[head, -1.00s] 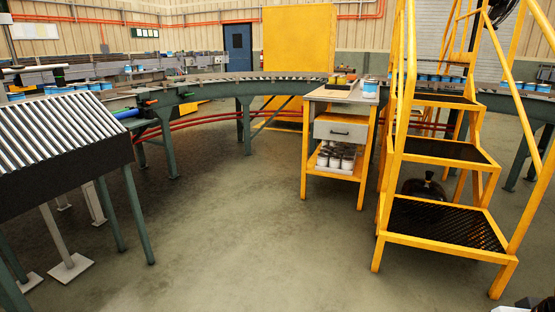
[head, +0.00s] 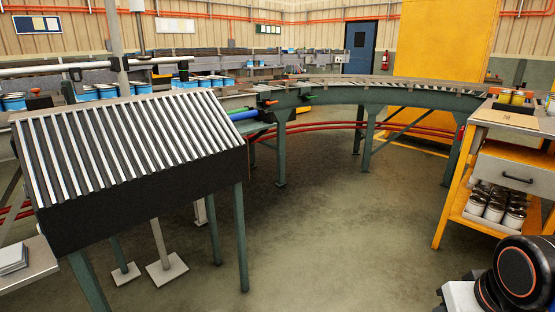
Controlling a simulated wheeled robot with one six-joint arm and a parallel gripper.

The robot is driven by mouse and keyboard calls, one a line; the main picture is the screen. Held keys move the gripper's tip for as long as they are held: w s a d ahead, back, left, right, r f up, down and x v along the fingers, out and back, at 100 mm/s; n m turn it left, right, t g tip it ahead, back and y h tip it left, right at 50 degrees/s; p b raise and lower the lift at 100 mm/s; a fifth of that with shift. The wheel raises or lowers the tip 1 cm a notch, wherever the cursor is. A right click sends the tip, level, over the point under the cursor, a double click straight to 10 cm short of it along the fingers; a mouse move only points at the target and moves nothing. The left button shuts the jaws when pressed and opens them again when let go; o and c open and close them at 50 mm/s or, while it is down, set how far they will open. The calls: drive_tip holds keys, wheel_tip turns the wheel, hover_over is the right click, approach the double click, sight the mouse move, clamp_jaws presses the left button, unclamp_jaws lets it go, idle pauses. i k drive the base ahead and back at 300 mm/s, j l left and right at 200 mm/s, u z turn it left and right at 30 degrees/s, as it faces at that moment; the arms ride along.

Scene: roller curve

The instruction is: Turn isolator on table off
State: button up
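A small table (head: 487,136) with a yellow frame, a grey drawer and a lower shelf stands at the right edge of the head view. I cannot make out an isolator on it. A dark rounded link of my own arm shows at the bottom right, in front of the table's lower part. My gripper is not in view.
A sloped roller conveyor (head: 130,145) on green legs fills the left. A curved roller conveyor (head: 400,92) runs behind the open floor (head: 340,230). White cans (head: 495,205) stand on the table's lower shelf. A yellow panel (head: 445,40) stands at the back.

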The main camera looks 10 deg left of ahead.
sight(460, 133)
drive_tip(key=i+l+u, duration=0.1)
drive_tip(key=i+u, duration=0.2)
drive_tip(key=i, duration=0.3)
drive_tip(key=i+l+u, duration=0.25)
drive_tip(key=i, duration=0.3)
drive_tip(key=i+l+u, duration=0.3)
drive_tip(key=i, duration=0.25)
drive_tip(key=i+l+u, duration=0.3)
drive_tip(key=i+l, duration=0.15)
drive_tip(key=z, duration=2.4)
drive_tip(key=i+j, duration=0.15)
drive_tip(key=i, duration=0.15)
drive_tip(key=i+j, duration=0.1)
drive_tip(key=i, duration=0.2)
